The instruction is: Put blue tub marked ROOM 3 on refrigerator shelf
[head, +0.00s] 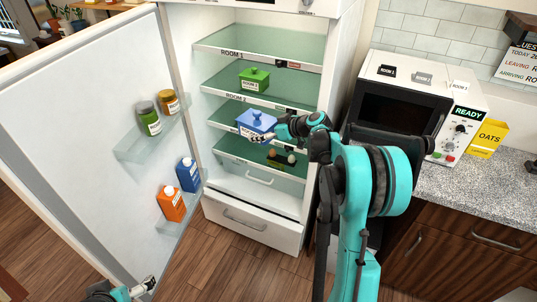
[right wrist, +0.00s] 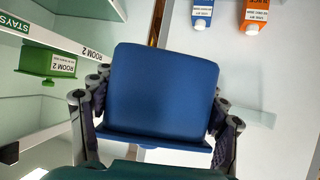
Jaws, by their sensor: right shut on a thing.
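The blue tub (head: 257,122) is in front of the shelves of the open refrigerator (head: 323,150) in the head view. My right gripper (head: 262,137) is shut on it, and the arm reaches in from the right. In the right wrist view the blue tub (right wrist: 165,95) fills the middle, with a finger of my right gripper on each side. Its label cannot be read there. A green tub (head: 254,79) marked ROOM 2 sits on a shelf above, and shows in the right wrist view (right wrist: 48,63). My left gripper (head: 146,287) is at the bottom left edge; its jaws are unclear.
The refrigerator door (head: 90,130) stands open at the left, its racks holding jars and an orange carton (head: 171,204) and a blue carton (head: 188,174). Small round items (head: 291,159) lie on a lower shelf. A microwave (head: 405,100) stands on the counter at the right.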

